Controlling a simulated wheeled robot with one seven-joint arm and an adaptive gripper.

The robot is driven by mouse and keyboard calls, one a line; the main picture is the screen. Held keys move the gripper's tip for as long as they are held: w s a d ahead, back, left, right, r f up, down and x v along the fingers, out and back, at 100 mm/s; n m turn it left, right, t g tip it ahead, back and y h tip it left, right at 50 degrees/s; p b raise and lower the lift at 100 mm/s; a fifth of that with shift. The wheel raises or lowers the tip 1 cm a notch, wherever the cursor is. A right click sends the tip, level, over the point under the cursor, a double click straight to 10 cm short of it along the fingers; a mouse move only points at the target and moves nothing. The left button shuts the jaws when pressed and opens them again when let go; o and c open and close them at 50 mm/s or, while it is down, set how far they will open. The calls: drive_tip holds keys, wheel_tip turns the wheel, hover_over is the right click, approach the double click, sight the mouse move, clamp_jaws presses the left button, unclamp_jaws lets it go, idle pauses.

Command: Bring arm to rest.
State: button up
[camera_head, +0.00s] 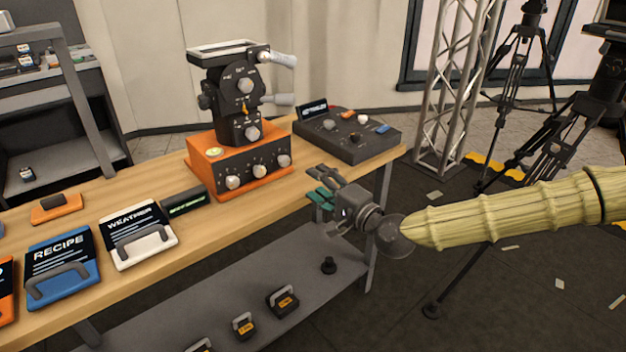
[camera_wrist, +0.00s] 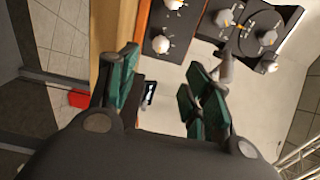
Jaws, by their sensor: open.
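My gripper (camera_head: 322,190) is at the end of my arm, which reaches in from the right in the head view. It is beside the front edge of the wooden table (camera_head: 285,188), near its right end. In the wrist view my gripper (camera_wrist: 158,92) shows two green-padded fingers spread apart with nothing held between them. Its height against the tabletop is hard to tell.
An orange box with knobs (camera_head: 240,165) carries a black camera head (camera_head: 238,95). A dark control panel (camera_head: 348,133) sits at the table's right end. WEATHER (camera_head: 138,236) and RECIPE (camera_head: 62,268) cards stand left. A truss (camera_head: 455,90) and tripods stand behind my arm.

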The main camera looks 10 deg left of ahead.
drive_tip(key=shift+d, duration=0.1)
drive_tip(key=s+f+n+g+h, duration=0.15)
drive_tip(key=s+f, duration=0.45)
drive_tip(key=f, duration=0.8)
drive_tip(key=s+d+f+n+g+h, duration=0.1)
drive_tip(key=s+d+f+g+h, duration=0.1)
drive_tip(key=s+d+f, duration=0.35)
drive_tip(key=s+d+f+n+g+h, duration=0.1)
drive_tip(key=s+d+f+g+h, duration=0.15)
drive_tip(key=s+f, duration=0.65)
drive_tip(key=s+d+f+n+g+h, duration=0.15)
drive_tip(key=s+d+f, duration=0.35)
drive_tip(key=f, duration=0.5)
drive_tip(key=s+d+f+n+g+h, duration=0.1)
drive_tip(key=s+d+f+g+h, duration=0.15)
drive_tip(key=s+d, duration=0.7)
drive_tip(key=s+d+f+n+g+h, duration=0.1)
drive_tip(key=s+d+f+h, duration=0.4)
drive_tip(key=d, duration=0.8)
wheel_tip(320, 180, up, 17)
drive_tip(key=s+p, duration=0.1)
drive_tip(key=p, duration=1.5)
drive_tip(key=shift+y, duration=0.4)
drive_tip(key=shift+s, duration=0.1)
